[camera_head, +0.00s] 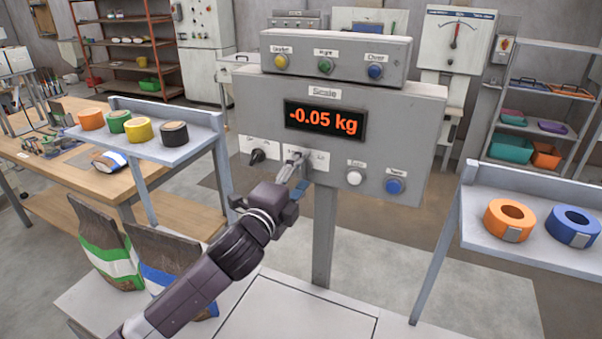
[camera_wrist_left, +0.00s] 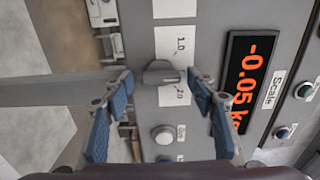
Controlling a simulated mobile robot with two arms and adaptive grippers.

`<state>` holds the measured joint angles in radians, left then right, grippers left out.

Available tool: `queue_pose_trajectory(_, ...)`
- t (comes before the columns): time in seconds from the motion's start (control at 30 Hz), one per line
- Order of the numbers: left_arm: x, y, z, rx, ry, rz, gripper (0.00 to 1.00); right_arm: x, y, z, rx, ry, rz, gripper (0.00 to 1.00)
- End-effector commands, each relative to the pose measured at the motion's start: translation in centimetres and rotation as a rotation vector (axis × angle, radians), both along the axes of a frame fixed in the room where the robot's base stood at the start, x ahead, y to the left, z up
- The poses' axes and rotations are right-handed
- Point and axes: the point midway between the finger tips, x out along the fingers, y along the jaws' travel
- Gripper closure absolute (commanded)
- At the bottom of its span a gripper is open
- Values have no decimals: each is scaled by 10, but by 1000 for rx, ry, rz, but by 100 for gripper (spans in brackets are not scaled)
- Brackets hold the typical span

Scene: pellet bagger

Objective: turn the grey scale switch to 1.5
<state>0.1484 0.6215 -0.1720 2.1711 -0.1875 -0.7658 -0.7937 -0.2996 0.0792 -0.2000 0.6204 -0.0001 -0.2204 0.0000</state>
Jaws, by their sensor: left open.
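The grey scale switch (camera_wrist_left: 160,74) is on the front of the grey scale box (camera_head: 415,110). In the left wrist view it sits between a label marked 1.0 (camera_wrist_left: 177,42) and one marked 2.0 (camera_wrist_left: 175,95). Its exact setting is hard to read. My left gripper (camera_head: 294,168) is at the panel front and partly hides the switch in the head view. In the left wrist view my left gripper (camera_wrist_left: 162,80) is open, with one blue-padded finger on each side of the switch. I see no contact. My right gripper is not in view.
A black knob (camera_head: 256,156) is left of the switch; a white button (camera_head: 354,177) and blue button (camera_head: 395,186) are right. The display (camera_head: 325,121) reads -0.05 kg. A tape shelf (camera_head: 150,148) stands left, another (camera_head: 530,250) right. Bags (camera_head: 105,245) are lower left.

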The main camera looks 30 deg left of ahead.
Motion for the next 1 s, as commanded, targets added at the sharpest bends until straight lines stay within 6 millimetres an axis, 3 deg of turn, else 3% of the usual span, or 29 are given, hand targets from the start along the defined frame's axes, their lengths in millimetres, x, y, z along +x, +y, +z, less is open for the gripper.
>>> queue_pose_trajectory(0.17, -6, 0, 0, 1, -1, -1, 48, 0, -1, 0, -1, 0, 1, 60)
queue_pose_trajectory(0.6, -65, -4, -1, 0, 2, -1, 48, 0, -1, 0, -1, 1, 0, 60)
queue_pose_trajectory(1.0, -75, -4, 0, 0, 0, 1, 48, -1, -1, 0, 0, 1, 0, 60)
